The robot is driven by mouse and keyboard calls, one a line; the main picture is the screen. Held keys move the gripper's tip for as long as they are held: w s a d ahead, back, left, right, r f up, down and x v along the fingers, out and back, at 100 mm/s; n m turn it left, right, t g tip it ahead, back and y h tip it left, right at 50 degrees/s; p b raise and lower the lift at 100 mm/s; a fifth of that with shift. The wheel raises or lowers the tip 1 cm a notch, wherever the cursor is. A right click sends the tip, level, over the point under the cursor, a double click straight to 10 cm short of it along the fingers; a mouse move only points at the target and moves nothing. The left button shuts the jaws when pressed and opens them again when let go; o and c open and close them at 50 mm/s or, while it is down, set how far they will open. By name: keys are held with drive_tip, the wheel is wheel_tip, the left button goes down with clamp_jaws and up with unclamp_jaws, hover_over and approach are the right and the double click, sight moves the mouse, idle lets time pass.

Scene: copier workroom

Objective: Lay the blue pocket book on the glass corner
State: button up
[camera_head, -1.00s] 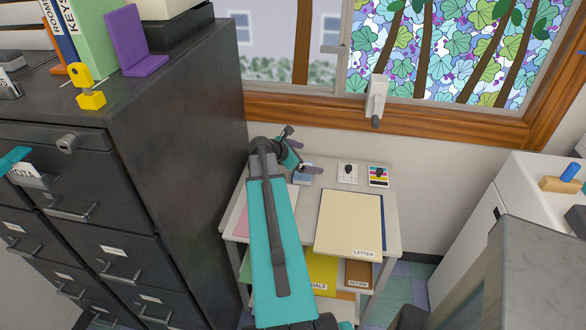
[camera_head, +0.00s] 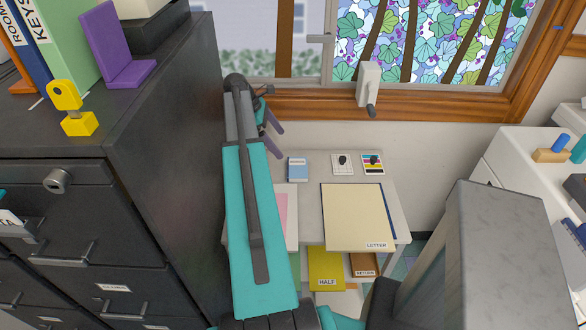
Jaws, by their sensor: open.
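The blue pocket book (camera_head: 298,168), small and light blue with a pale label band, lies flat on the pale cart (camera_head: 315,207) near its back left. My gripper (camera_head: 280,143) is open and empty, up and left of the book in the picture, beside the cabinet and near the window wall. Its two fingers show a gap between them, and it appears apart from the book. My teal arm covers the cart's left side. I cannot make out the glass corner in this view.
A cream LETTER sheet stack (camera_head: 352,215) covers the cart's right front. Two small cards with dark knobs (camera_head: 342,163) lie behind it. A dark filing cabinet (camera_head: 170,130) stands close on the left. A white machine (camera_head: 530,180) and grey block (camera_head: 480,250) stand right.

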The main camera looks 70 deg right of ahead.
drive_tip(key=shift+w+f, duration=0.1)
drive_tip(key=p, duration=0.2)
approach(297, 167)
drive_tip(key=shift+x, duration=1.05)
drive_tip(key=shift+s+d+f, duration=0.15)
drive_tip(key=shift+s+f, duration=0.15)
drive_tip(key=shift+s+f, duration=0.1)
drive_tip(key=shift+f, duration=0.05)
drive_tip(key=shift+p+x, duration=1.05)
drive_tip(key=shift+x, duration=1.4)
drive_tip(key=c, duration=0.9)
